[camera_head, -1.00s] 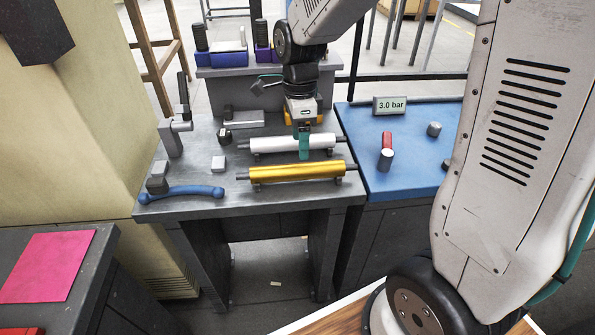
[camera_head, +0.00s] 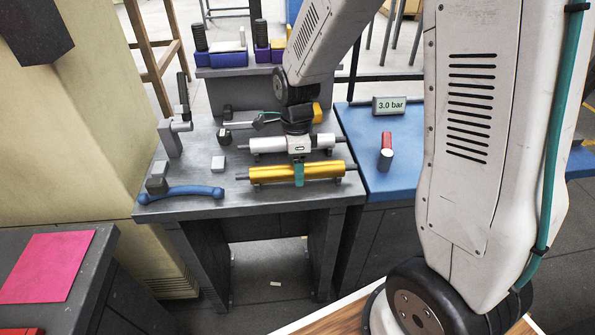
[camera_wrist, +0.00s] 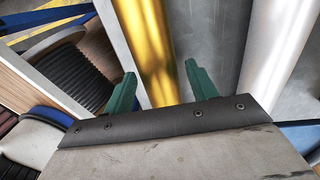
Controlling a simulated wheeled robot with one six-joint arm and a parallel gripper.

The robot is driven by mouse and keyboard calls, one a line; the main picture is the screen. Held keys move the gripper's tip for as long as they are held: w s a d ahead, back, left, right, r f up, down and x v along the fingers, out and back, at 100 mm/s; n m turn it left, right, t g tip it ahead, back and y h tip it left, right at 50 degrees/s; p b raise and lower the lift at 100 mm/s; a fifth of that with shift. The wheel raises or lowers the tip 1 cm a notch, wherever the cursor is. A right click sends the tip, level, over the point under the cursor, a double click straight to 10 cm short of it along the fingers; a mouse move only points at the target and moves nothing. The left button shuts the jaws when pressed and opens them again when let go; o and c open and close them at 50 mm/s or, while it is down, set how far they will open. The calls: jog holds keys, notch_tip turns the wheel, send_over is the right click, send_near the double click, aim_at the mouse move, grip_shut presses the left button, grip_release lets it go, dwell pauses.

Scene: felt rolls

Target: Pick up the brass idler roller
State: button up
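The brass roller (camera_head: 270,174) lies across rests near the front edge of the grey bench, its grey shaft ends sticking out. My gripper (camera_head: 299,172) is over it, right of its middle, with one green finger down in front of the roller; the other finger is hidden there. In the wrist view, my gripper (camera_wrist: 162,88) is open. The brass roller (camera_wrist: 150,50) runs between the two green fingers, closer to the left one, with a gap to the right one. Contact cannot be told.
A silver roller (camera_head: 270,144) lies parallel just behind the brass one, and shows at right in the wrist view (camera_wrist: 275,55). A blue wrench-like bar (camera_head: 180,193) lies at the bench's left front. A blue bench (camera_head: 362,150) with a red-and-grey cylinder (camera_head: 386,152) adjoins at right.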

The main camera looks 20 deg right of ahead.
jog(key=c, duration=0.9)
jog(key=shift+c, duration=0.2)
jog(key=shift+r, duration=0.15)
